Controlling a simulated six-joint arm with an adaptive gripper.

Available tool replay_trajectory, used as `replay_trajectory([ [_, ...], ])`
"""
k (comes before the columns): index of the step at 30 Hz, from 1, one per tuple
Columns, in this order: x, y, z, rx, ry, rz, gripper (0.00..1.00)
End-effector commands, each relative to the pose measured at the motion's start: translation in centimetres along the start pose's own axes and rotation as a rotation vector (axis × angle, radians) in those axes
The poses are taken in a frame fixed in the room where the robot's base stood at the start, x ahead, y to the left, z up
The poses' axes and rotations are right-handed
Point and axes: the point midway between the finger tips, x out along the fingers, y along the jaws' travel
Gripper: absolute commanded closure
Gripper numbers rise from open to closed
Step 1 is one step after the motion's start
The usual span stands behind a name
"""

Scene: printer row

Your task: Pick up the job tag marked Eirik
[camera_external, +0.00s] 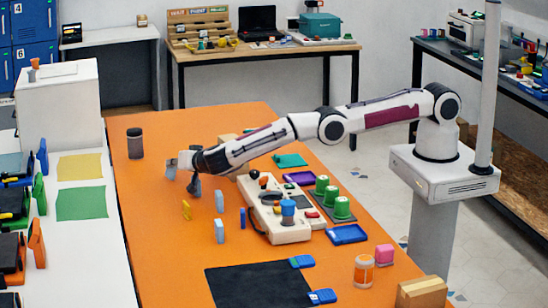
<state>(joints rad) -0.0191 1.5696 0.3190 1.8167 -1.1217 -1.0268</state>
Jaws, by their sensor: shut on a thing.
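The jaws partly hide the held piece.
A beige control box (290,232) with knobs stands right of the tags. Green-topped cylinders (342,208) stand beside it. A dark cylinder (135,143) stands behind my gripper. A black mat (258,285) lies in front. A white side table (85,270) adjoins at left.

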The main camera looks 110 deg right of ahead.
Motion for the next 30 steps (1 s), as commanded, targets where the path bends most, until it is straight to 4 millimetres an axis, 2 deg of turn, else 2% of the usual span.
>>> replay_trajectory([
  [10,-0.8,-0.8,-2.1,0.002,0.0,-0.001,1.0],
  [24,-2.9,-2.8,-7.5,0.001,0.002,0.001,1.0],
  [30,-3.2,-3.1,-8.4,0.001,0.002,0.001,1.0],
])
